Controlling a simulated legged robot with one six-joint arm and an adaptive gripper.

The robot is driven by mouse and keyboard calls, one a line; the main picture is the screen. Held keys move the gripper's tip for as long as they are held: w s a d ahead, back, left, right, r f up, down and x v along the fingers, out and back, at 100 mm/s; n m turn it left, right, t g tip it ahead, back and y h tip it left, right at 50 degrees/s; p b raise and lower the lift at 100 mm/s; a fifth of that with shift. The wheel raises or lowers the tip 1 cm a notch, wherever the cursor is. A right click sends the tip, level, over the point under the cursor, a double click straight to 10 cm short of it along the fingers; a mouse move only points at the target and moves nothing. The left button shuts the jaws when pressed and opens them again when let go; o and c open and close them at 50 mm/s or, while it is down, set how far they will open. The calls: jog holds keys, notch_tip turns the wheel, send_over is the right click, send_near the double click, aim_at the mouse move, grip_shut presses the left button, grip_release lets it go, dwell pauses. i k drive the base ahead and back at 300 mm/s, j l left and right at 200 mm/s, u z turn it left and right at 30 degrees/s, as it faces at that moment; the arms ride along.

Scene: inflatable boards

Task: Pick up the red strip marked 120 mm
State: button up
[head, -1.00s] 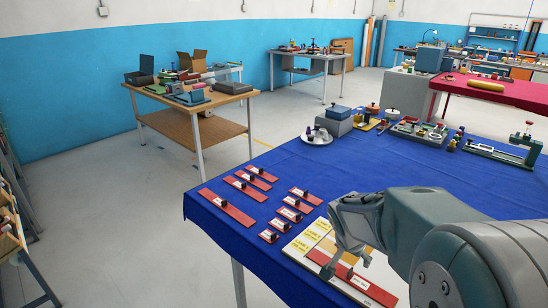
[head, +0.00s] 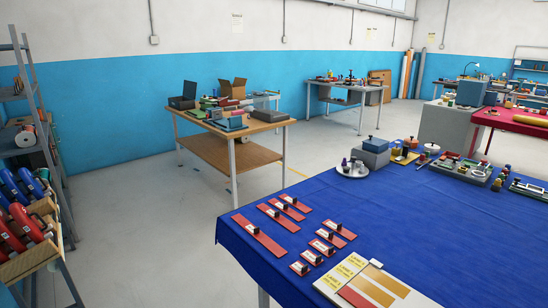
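Several red strips with black knobs and small white labels lie on the blue-covered table (head: 405,215). The left group has a longest strip (head: 255,232), a middle strip (head: 274,214) and a shorter strip (head: 284,209) nearby. A second group of shorter strips (head: 329,239) lies to its right, down to a small one (head: 300,268). Another red piece (head: 356,297) lies on the pale board at the bottom edge, partly cut off. The labels are too small to read, so I cannot tell which is 120 mm. My gripper is out of view.
The pale board (head: 405,299) has yellow labels and tan stripes. A grey box (head: 371,158) and a white plate (head: 352,171) stand at the table's back. A shelf rack (head: 35,160) is at far left. Grey floor (head: 150,245) lies open between rack and table.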

aim_at(330, 237)
jog(key=i+j+z, duration=0.3)
jog(key=i+j, duration=0.2)
jog(key=i, duration=0.2)
jog(key=i+j+z, duration=0.3)
jog(key=i+j, duration=0.35)
